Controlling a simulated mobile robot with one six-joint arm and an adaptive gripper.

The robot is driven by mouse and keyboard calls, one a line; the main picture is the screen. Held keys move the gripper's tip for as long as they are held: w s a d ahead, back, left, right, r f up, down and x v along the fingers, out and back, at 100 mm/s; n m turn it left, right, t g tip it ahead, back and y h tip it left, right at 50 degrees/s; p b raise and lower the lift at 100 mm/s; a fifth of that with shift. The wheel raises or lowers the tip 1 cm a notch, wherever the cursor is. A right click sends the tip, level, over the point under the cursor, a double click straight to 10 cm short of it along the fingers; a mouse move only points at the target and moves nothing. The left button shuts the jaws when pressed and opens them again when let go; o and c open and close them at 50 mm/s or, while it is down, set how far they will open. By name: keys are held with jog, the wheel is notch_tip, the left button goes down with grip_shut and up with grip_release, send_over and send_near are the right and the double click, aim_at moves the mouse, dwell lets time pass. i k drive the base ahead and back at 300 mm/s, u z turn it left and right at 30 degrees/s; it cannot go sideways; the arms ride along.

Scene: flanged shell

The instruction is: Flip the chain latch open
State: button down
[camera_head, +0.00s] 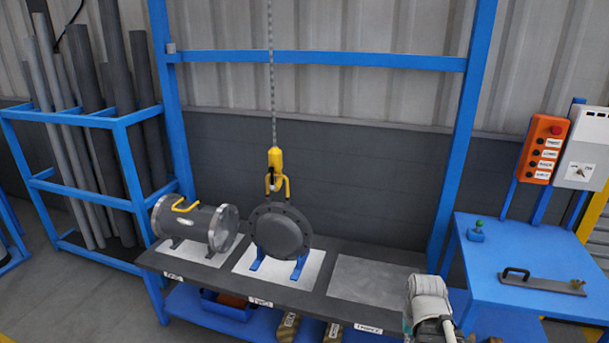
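A chain (271,75) hangs straight down from above the frame, with a yellow hook block (275,160) at its lower end. The hook (271,183) below it is at the yellow handle (286,186) on top of a dark round flanged cover (281,232). The latch is too small to tell apart from the hook, so I cannot tell whether it is open or shut. The cover stands upright on blue supports (257,263). Part of my white arm (430,298) shows at the bottom right, well away from the hook. My gripper's fingers do not show.
A grey flanged shell (196,225) with a yellow handle lies left of the cover on the dark bench (316,289). A bare plate (372,285) lies to the right. Blue uprights (463,130) frame the bench. A blue side table (540,250) holds a black-handled bar (541,284).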

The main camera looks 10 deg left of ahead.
aim_at(272, 187)
jog(key=u, duration=0.15)
jog(key=i, duration=1.05)
jog(key=u, duration=0.8)
